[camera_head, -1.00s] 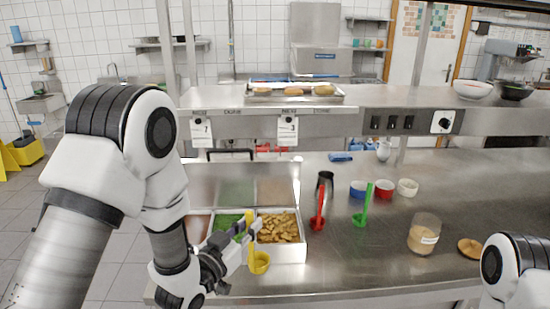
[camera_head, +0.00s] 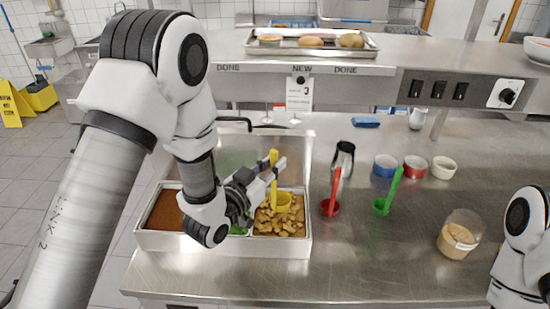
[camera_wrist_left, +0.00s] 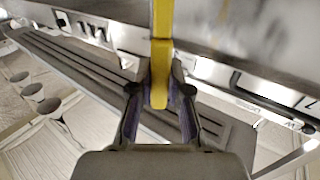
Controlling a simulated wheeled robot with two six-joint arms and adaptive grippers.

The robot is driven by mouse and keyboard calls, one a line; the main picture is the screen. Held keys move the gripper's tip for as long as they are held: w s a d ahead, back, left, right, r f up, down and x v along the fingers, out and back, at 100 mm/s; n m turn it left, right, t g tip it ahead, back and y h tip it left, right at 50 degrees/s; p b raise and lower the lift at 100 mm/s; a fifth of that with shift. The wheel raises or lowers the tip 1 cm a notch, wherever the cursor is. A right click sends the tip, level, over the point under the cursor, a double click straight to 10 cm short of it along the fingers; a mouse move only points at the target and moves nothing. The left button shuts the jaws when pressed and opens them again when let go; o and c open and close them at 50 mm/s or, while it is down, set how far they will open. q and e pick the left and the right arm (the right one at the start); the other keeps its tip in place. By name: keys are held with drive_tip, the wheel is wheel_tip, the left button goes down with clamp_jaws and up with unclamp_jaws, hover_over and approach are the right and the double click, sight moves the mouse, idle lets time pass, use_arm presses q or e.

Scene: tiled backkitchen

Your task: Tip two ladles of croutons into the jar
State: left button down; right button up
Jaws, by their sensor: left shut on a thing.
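My left gripper (camera_head: 272,174) is shut on the handle of a yellow ladle (camera_head: 283,201). The handle stands between the fingers in the left wrist view (camera_wrist_left: 160,75). The ladle's bowl is at the croutons (camera_head: 280,222) in the right compartment of the steel container (camera_head: 222,243); I cannot tell how deep it sits or whether it holds any. The glass jar (camera_head: 459,235) stands upright on the counter at the right, with tan contents and a pale label. My right arm shows at the right edge; its gripper is out of view.
A shelf with a tray (camera_head: 310,48) crosses above. The front counter is clear.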

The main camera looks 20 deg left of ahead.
sight(272, 191)
use_arm(q)
drive_tip(key=f+b, duration=0.1)
drive_tip(key=f, duration=0.1)
drive_tip(key=w+f+b, duration=0.2)
drive_tip(key=f, duration=0.1)
drive_tip(key=shift+f, duration=0.35)
drive_tip(key=shift+s+f+b, duration=0.4)
drive_tip(key=shift+f+b, duration=0.45)
drive_tip(key=shift+b, duration=0.3)
drive_tip(key=shift+s+f+b, duration=0.1)
drive_tip(key=shift+f+b, duration=0.4)
drive_tip(key=shift+f, duration=0.05)
drive_tip(key=shift+w+f, duration=0.1)
drive_tip(key=shift+w, duration=0.15)
use_arm(e)
wheel_tip(272, 191, down, 7)
drive_tip(key=w, duration=0.1)
drive_tip(key=shift+f, duration=0.2)
use_arm(q)
drive_tip(key=shift+s, duration=0.2)
use_arm(e)
drive_tip(key=shift+s, duration=0.1)
use_arm(q)
drive_tip(key=shift+w, duration=0.1)
use_arm(e)
drive_tip(key=shift+r, duration=0.1)
